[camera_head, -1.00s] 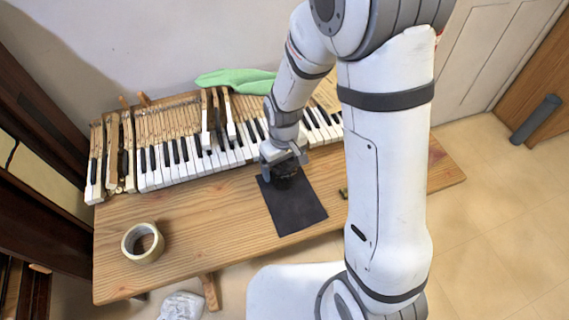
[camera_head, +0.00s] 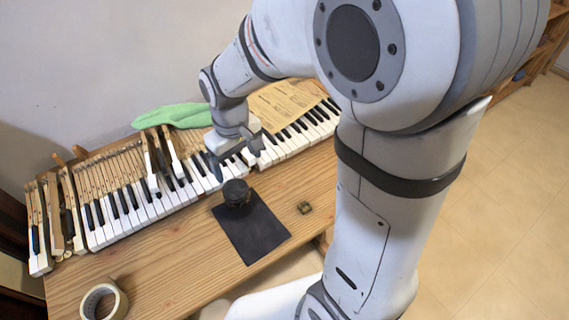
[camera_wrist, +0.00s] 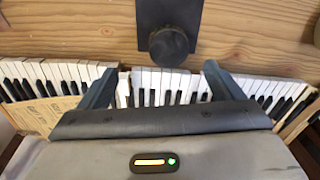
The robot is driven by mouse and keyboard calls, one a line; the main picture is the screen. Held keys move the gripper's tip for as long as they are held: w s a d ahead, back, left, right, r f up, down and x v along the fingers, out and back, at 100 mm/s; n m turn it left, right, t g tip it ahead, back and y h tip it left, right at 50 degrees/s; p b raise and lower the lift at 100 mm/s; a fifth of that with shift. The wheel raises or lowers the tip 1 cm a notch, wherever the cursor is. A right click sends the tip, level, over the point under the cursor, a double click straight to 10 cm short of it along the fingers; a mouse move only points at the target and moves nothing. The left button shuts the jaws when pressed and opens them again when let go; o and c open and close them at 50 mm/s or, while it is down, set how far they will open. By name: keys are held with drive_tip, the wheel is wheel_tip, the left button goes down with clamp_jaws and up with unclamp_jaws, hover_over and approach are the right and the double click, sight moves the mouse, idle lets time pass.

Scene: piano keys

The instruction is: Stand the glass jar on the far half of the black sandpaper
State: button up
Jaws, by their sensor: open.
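The glass jar (camera_head: 237,193) looks dark, with a round dark lid, and stands upright at the far end of the black sandpaper (camera_head: 252,238). In the wrist view the jar (camera_wrist: 168,46) is seen from above and hides part of the far edge of the sandpaper (camera_wrist: 168,12). Whether its base overhangs that edge cannot be told. My gripper (camera_head: 235,160) is open and empty, beyond the jar and above the piano keys. In the wrist view my gripper's fingers (camera_wrist: 158,68) are spread apart, with the jar clear of them.
The piano keyboard (camera_head: 130,208) lies along the back of the wooden bench (camera_head: 170,275), with a green cloth (camera_head: 172,116) behind it. A tape roll (camera_head: 103,302) sits at the front left. A small brass-coloured piece (camera_head: 304,208) lies right of the sandpaper.

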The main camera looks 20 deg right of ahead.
drive_tip(key=s+d+r+m+t, duration=0.2)
drive_tip(key=s+d+r+m, duration=0.3)
drive_tip(key=s+d, duration=0.5)
wheel_tip(320, 180, up, 2)
drive_tip(key=shift+s+d+r, duration=0.1)
drive_tip(key=shift+s+d, duration=0.2)
drive_tip(key=shift+s, duration=0.4)
